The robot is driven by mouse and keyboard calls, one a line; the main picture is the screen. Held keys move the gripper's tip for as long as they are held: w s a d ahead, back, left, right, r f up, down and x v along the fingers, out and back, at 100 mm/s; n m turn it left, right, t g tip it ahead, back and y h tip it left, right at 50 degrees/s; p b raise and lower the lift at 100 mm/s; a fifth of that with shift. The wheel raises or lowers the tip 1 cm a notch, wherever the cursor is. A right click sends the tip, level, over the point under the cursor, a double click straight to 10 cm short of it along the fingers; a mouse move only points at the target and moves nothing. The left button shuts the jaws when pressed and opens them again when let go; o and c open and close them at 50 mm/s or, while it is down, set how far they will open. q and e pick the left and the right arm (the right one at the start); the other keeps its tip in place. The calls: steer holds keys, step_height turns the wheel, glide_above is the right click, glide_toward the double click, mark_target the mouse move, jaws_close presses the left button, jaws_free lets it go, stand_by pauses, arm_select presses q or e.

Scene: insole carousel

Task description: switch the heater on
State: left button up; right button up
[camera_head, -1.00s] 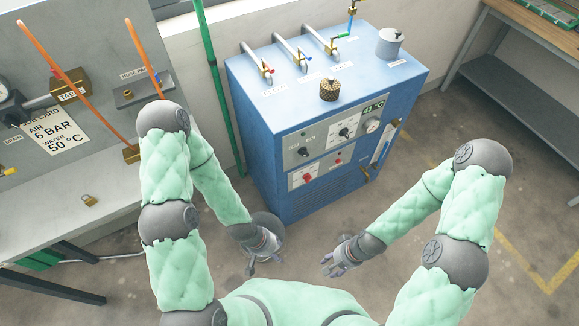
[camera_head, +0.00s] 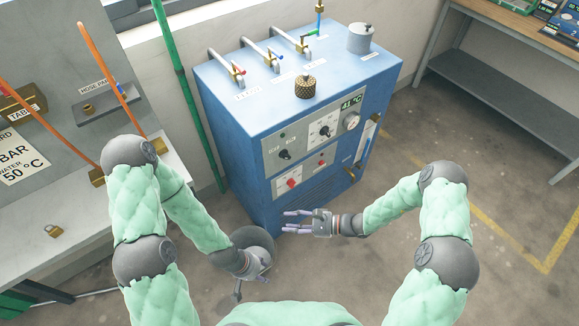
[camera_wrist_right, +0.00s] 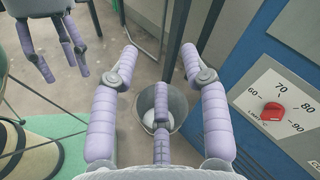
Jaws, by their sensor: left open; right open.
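The blue heater cabinet (camera_head: 235,120) stands ahead. Its upper panel has two black knobs (camera_head: 285,154) (camera_head: 325,131), a green display (camera_head: 351,102) reading about 41 °C and a round gauge (camera_head: 351,121). The lower panel has a red dial (camera_head: 291,183) and a smaller red control (camera_head: 321,163). My right gripper (camera_head: 288,221) is open and empty, low before the cabinet, apart from the panel. In the right wrist view, the red dial (camera_wrist_right: 272,112) with a 60–90 scale is right of the open fingers (camera_wrist_right: 160,62). My left gripper (camera_head: 252,283) is open and empty, lower left.
Lever valves (camera_head: 238,72) and a brass knurled knob (camera_head: 305,86) are on the cabinet top. A bucket (camera_wrist_right: 150,98) is below my right fingers. A grey bench (camera_head: 75,200) with a card and padlock (camera_head: 53,231) is left. Floor to the right is clear.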

steer(key=w+d+r+m+t+y+b, duration=0.1)
steer(key=w+d+r+m+t+y, duration=0.15)
steer(key=w+t, duration=0.5)
steer(key=m+t+h+b, duration=0.1)
steer(key=m+t, duration=0.1)
steer(key=t, duration=0.1)
glide_toward(285, 155)
steer(key=w+a+b, duration=0.2)
steer(key=w+a, duration=0.3)
steer(key=a, duration=0.1)
steer(key=shift+b, duration=0.4)
steer(key=shift+r, duration=0.1)
steer(key=shift+n, duration=0.25)
jaws_close()
